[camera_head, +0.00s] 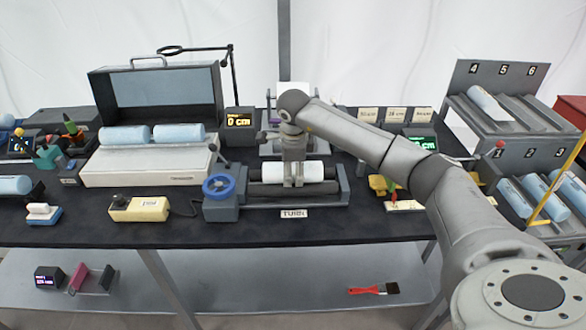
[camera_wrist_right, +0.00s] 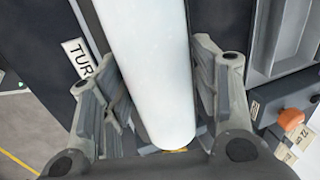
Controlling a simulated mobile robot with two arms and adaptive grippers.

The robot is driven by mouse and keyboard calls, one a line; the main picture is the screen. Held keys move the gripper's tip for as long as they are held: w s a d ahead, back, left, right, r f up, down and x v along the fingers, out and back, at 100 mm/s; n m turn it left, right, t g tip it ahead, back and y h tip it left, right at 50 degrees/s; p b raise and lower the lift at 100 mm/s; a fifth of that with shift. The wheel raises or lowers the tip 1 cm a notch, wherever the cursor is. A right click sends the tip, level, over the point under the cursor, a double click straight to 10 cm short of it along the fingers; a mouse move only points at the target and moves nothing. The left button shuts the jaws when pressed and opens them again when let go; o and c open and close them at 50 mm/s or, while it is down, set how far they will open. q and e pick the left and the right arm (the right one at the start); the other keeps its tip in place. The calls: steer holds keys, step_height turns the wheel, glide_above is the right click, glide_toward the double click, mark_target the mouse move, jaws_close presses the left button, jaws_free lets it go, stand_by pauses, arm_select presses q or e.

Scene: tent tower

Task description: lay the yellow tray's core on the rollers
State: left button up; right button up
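A plain white core (camera_head: 310,172) lies across the roller station labelled TURN (camera_head: 345,190), at the middle of the table. My right gripper (camera_head: 293,180) reaches down over it from above, with its fingers across the core's middle. In the right wrist view the white core (camera_wrist_right: 155,70) runs between the two fingers, which sit close against its sides, and the right gripper (camera_wrist_right: 160,85) looks shut on it. Whether the core's underside rests on the rollers is hidden. A small yellow object (camera_head: 379,184) stands right of the station; I cannot tell if it is the yellow tray. My left gripper is not in view.
A blue handwheel (camera_head: 217,187) is at the station's left end. A cream pull unit (camera_head: 139,208) stands further left. Numbered racks (camera_head: 507,100) stand at the right. A red brush (camera_head: 374,289) lies on the lower shelf.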

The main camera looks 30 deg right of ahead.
steer(key=o, duration=0.3)
steer(key=shift+o, duration=0.2)
steer(key=v, duration=1.2)
